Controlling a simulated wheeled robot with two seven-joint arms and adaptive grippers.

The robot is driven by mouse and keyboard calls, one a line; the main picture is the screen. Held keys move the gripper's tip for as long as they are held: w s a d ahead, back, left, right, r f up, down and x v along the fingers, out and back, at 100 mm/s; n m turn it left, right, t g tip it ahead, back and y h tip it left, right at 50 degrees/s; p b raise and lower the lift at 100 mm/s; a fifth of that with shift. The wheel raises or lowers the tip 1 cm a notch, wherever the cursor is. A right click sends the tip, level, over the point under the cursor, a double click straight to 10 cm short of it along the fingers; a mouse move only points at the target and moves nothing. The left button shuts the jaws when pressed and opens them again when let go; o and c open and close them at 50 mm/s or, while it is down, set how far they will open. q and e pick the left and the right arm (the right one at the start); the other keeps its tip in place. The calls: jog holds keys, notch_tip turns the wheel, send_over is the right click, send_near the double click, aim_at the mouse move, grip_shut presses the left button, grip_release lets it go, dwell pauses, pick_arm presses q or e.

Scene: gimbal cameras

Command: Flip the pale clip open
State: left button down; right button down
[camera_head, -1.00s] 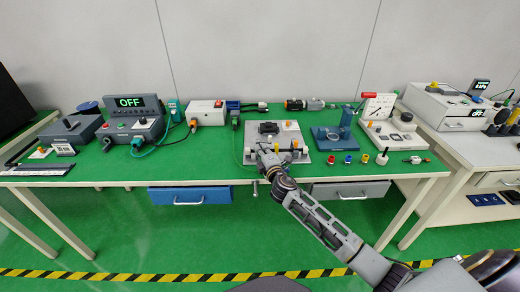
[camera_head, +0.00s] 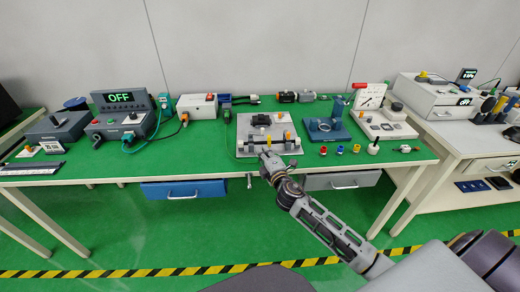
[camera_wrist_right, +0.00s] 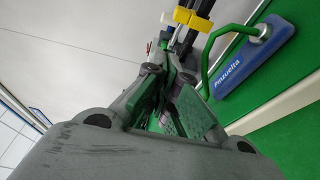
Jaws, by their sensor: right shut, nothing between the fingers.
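A grey fixture plate (camera_head: 246,129) stands at the middle of the bench with a dark device (camera_head: 262,119) on it. Small orange and yellow parts sit along its front. The pale clip is too small to tell apart from them in the head view. My right gripper (camera_head: 265,157) is shut and empty at the plate's front edge. In the wrist view its fingers (camera_wrist_right: 176,80) are together, with yellow parts (camera_wrist_right: 192,18) and a thin pale piece (camera_wrist_right: 175,31) beyond the tips. I cannot tell whether they touch. My left gripper is out of view.
A blue stand (camera_head: 325,129) and several small coloured parts lie right of the plate. A control box reading OFF (camera_head: 119,97) is at the left. A blue drawer (camera_head: 184,189) hangs below the bench. Bare green top (camera_head: 205,155) lies left of the plate.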

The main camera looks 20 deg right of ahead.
jog(key=shift+s, duration=0.55)
jog(key=shift+s+d, duration=0.1)
jog(key=shift+s, duration=0.15)
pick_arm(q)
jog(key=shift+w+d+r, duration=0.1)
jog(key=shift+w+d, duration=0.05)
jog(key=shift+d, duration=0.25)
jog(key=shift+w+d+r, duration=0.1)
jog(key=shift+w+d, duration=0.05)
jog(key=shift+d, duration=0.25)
